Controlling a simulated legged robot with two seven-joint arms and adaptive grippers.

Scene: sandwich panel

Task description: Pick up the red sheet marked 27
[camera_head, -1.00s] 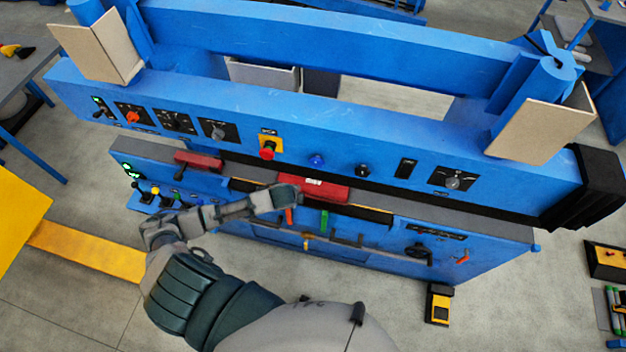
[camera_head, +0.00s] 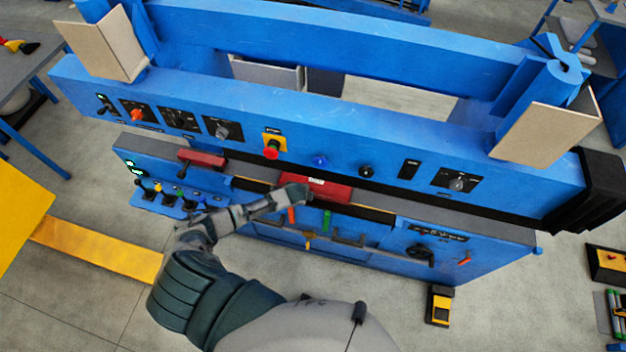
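A red piece with a small white label (camera_head: 331,191) lies on the lower ledge of the blue machine, near the middle. The label is too small to read, so I cannot tell whether it says 27. My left gripper (camera_head: 300,193) is at the left end of this red piece, overlapping it in the picture. I cannot tell whether it touches or grips the piece, and its finger gap is not visible. A second red piece (camera_head: 203,159) lies further left on the same ledge. My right gripper is not in view.
The blue machine's upper beam (camera_head: 330,120) runs above the ledge, with knobs and a red button (camera_head: 271,152). Small levers (camera_head: 160,192) stand at the lower left. Beige plates (camera_head: 545,133) stand at both upper ends. A yellow-black box (camera_head: 440,305) stands on the floor.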

